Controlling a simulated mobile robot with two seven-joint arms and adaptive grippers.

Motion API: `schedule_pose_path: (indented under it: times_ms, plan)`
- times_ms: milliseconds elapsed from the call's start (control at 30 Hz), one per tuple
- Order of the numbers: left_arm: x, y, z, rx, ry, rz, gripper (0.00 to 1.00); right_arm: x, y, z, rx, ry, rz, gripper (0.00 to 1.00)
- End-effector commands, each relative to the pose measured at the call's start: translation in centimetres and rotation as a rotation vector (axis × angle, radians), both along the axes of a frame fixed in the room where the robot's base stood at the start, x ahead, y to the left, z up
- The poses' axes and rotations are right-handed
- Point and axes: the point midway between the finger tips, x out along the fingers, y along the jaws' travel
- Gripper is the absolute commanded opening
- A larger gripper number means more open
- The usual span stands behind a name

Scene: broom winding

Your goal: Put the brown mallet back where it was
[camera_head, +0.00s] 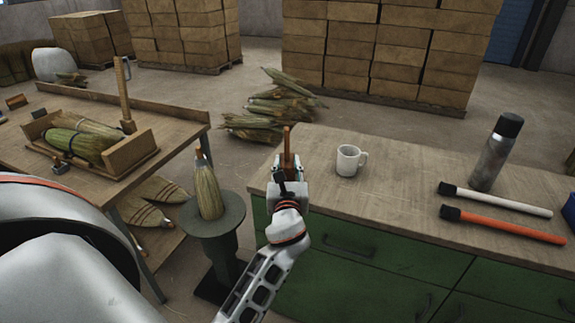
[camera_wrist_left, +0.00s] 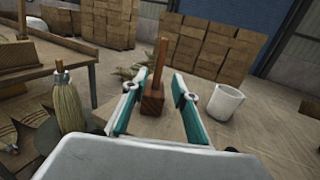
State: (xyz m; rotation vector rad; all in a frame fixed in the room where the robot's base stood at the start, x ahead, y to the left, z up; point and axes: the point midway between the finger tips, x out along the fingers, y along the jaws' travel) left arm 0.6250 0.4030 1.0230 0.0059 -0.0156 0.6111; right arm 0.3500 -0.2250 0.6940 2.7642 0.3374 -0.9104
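The brown mallet (camera_wrist_left: 153,96) stands upright on the green-fronted bench, its block head low and its handle pointing up. In the head view its handle (camera_head: 287,143) rises just beyond my left gripper (camera_head: 288,167). In the left wrist view my left gripper (camera_wrist_left: 156,80) is open. Its two teal fingers are spread to the left and right of the mallet, with visible gaps on both sides. I cannot tell how far the mallet sits between the fingertips. My right gripper is not in view.
A white mug (camera_head: 348,160) stands close right of the mallet. Left are a broom head on a round stand (camera_head: 214,222) and a wooden table (camera_head: 170,135) with a tray.

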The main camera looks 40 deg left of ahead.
Motion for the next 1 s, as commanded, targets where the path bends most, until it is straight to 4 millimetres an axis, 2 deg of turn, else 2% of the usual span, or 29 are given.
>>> schedule_pose_path:
  times_ms: [167,267,367,467,600,667,800,900,1000]
  plan:
    - [0.1,0.0,-0.2,-0.010,-0.002,-0.004,0.28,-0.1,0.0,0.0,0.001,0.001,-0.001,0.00]
    - [-0.3,-0.6,-2.0,-0.091,-0.020,-0.032,0.28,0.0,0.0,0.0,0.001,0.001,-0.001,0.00]
    - [-1.3,-2.0,-5.8,-0.292,-0.063,-0.087,0.28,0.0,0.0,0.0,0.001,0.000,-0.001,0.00]
    - [-3.2,-4.1,-10.8,-0.592,-0.115,-0.135,0.28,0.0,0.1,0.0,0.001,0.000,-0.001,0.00]
    - [-7.1,-7.5,-17.6,-1.069,-0.182,-0.135,0.28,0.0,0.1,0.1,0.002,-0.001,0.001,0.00]
    - [-9.1,-9.0,-20.3,-1.280,-0.206,-0.104,0.28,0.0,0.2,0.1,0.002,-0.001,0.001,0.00]
    - [-15.0,-12.4,-26.0,-1.787,-0.270,0.058,0.28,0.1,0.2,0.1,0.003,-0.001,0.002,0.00]
    - [-19.4,-14.5,-29.0,-2.107,-0.325,0.238,0.28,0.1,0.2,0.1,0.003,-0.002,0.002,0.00]
    - [-23.1,-16.2,-31.0,-2.355,-0.385,0.431,0.28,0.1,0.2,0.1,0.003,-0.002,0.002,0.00]
